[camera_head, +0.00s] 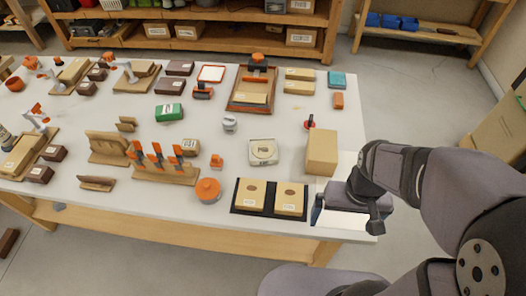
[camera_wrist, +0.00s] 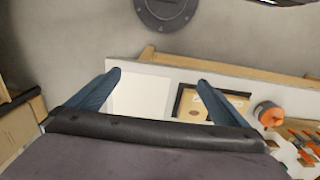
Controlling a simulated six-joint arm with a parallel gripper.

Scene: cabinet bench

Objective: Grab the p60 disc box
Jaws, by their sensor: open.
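Two tan disc boxes, a left one (camera_head: 251,194) and a right one (camera_head: 290,199), lie side by side in a black tray (camera_head: 270,213) near the front edge of the table. Their labels are too small to read, so I cannot tell which is p60. My gripper (camera_head: 346,217) is open and empty, to the right of the tray, over a white sheet at the table's front right corner. In the wrist view my gripper (camera_wrist: 160,79) spans the white sheet (camera_wrist: 140,98). One tan box (camera_wrist: 221,104) shows by the right finger, partly hidden.
A tall tan box (camera_head: 321,153) stands behind the tray, close to my arm. A round orange-lidded container (camera_head: 208,190) is left of the tray, and a pale square device (camera_head: 263,152) is behind it. Racks of orange-handled tools (camera_head: 165,172) stand further left.

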